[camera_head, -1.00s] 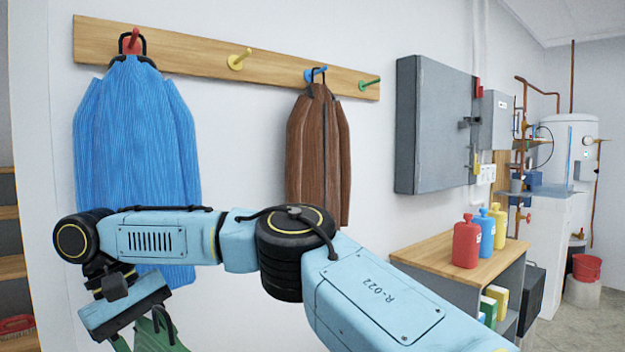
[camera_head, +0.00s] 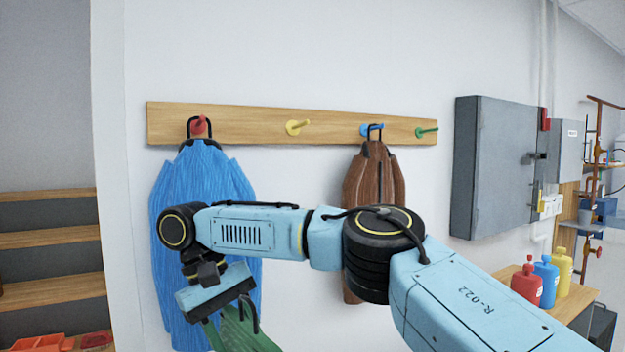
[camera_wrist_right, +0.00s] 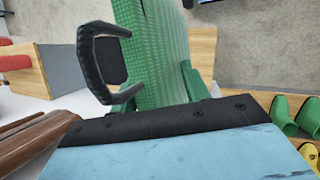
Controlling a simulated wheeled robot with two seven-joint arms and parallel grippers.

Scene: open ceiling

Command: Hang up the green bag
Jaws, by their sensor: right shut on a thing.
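The green bag (camera_head: 238,334) hangs from my right gripper (camera_head: 228,312) at the lower left of the head view, in front of the blue coat. The right wrist view shows the bag (camera_wrist_right: 160,60) with its black handle loop (camera_wrist_right: 92,62) standing out to the left. The gripper is shut on the bag; its fingertips are mostly hidden. The wooden rail (camera_head: 220,122) bears a red peg (camera_head: 199,126) with a blue coat (camera_head: 207,185), an empty yellow peg (camera_head: 297,127), a blue peg (camera_head: 371,130) with a brown coat (camera_head: 374,180), and an empty green peg (camera_head: 427,132). My left gripper is not in view.
A grey wall cabinet (camera_head: 492,165) juts out right of the rail. Below it, bottles stand on a wooden-topped bench (camera_head: 497,283). Wooden shelves (camera_head: 50,238) are at the left.

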